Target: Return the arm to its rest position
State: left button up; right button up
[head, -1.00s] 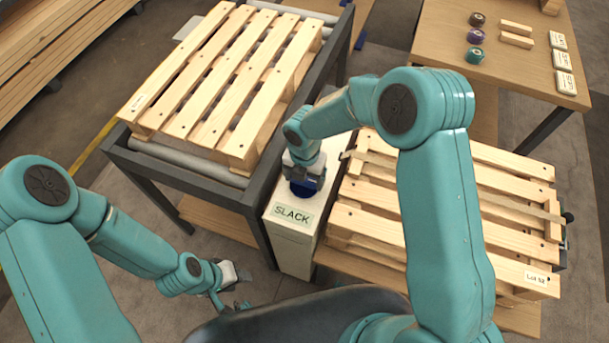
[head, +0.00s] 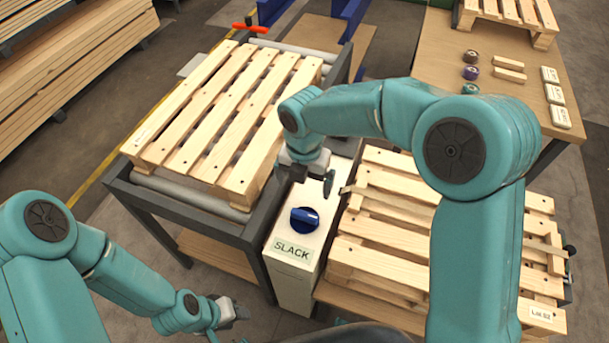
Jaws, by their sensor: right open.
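My right arm reaches over the right pallet, and its gripper (head: 307,178) is open and empty. It hangs above the back part of a white box labelled SLACK (head: 293,250), near the roller stand's edge. A blue knob (head: 305,219) sits on top of the box, in front of the gripper and apart from it. My left arm is folded low at the left. Its gripper (head: 238,312) hangs over the floor in front of the roller stand; its fingers are too small to tell open from shut.
A wooden pallet (head: 220,110) lies on the roller stand (head: 190,190) left of the box. Another pallet (head: 385,235) lies low to the right. A table (head: 430,60) behind holds spools, wood blocks and white labelled blocks. Lumber (head: 75,65) is stacked at far left.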

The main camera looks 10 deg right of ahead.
jog(key=shift+r, duration=0.85)
jog(key=shift+s, duration=0.15)
